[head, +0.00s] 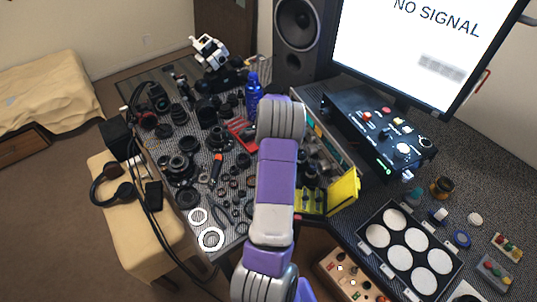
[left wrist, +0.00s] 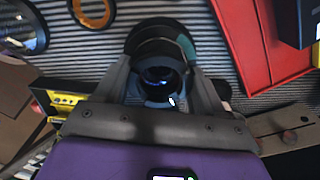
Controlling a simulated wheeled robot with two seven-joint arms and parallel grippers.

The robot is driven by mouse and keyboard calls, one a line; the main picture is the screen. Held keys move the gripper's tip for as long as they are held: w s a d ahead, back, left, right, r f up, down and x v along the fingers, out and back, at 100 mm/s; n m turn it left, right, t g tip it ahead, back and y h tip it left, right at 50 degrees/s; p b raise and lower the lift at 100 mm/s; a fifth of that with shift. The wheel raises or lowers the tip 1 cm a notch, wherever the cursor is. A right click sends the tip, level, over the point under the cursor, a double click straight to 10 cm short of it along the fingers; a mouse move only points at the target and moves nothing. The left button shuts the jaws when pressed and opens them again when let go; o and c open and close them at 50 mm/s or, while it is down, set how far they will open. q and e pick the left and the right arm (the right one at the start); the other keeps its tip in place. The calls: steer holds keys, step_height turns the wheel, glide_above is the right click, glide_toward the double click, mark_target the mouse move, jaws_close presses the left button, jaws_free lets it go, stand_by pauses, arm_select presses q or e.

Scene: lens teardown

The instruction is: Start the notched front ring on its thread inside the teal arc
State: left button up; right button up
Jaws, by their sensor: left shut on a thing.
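In the left wrist view my left gripper (left wrist: 158,75) has its two grey fingers closed on a small dark ring (left wrist: 152,101), which looks like the notched front ring. A small white mark shows at its lower right edge. Dark glossy glass shows inside the ring. Just beyond the ring is a wider black round lens body (left wrist: 150,34), with the teal arc (left wrist: 187,49) on its right side. I cannot tell whether the ring touches the thread. In the head view a purple and grey arm covers this spot. My right gripper is not in view.
A red tray (left wrist: 262,40) lies right of the lens body, and an orange-rimmed ring (left wrist: 92,10) lies upper left. In the head view many dark lens parts crowd the striped mat left of the arm. A blue bottle (head: 252,92) stands behind; a yellow bin (head: 343,188) is at right.

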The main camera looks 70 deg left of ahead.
arm_select(q)
steer(key=o, duration=1.1)
step_height(320, 180, up, 8)
steer(key=shift+f+p, duration=0.25)
steer(key=shift+p, duration=0.6)
